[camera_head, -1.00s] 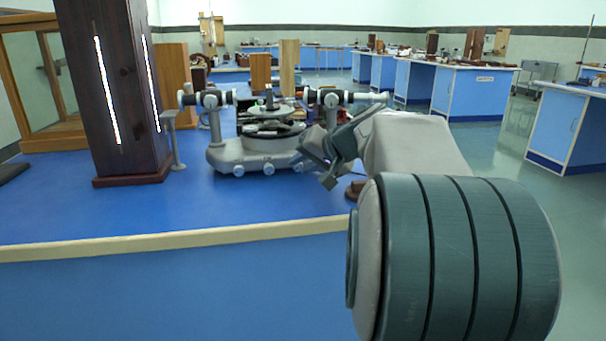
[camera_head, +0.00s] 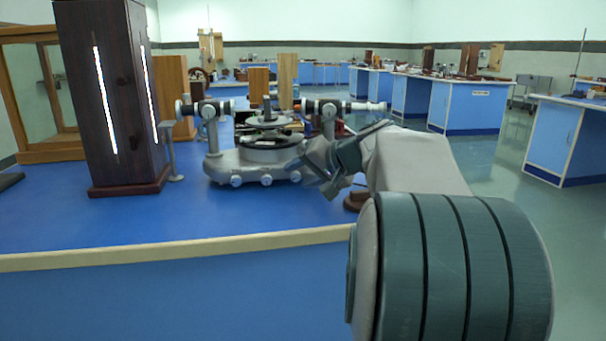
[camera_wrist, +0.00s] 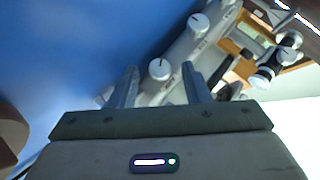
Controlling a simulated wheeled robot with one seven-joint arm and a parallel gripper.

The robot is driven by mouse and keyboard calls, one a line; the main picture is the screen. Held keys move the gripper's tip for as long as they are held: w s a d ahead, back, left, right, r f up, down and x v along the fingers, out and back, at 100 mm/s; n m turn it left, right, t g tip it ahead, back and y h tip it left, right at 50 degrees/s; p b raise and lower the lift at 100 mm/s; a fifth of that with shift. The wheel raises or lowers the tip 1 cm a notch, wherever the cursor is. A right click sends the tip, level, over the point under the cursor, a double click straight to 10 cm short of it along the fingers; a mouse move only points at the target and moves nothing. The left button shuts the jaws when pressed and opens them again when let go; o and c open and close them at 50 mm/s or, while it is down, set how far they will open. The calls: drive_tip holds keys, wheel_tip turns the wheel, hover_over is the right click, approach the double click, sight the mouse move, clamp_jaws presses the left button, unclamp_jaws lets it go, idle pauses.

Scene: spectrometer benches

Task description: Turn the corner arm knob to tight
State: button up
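The spectrometer (camera_head: 262,160) stands on the blue bench, a grey instrument with a round table and two horizontal tubes. One knob with a dark line (camera_wrist: 160,69) appears between and beyond the fingertips; another (camera_wrist: 198,23) is farther up. I cannot tell which is the corner arm knob, or whether a finger touches anything.
A dark wooden tower (camera_head: 112,100) with lit slits stands left on the bench (camera_head: 150,220), beside a small grey stand (camera_head: 171,150). A brown round base (camera_head: 356,199) sits right of my gripper, partly behind my arm. Bare blue bench lies in front of the spectrometer.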

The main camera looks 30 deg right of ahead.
drive_tip(key=p+v, duration=0.4)
drive_tip(key=v, duration=1)
drive_tip(key=shift+f, duration=0.1)
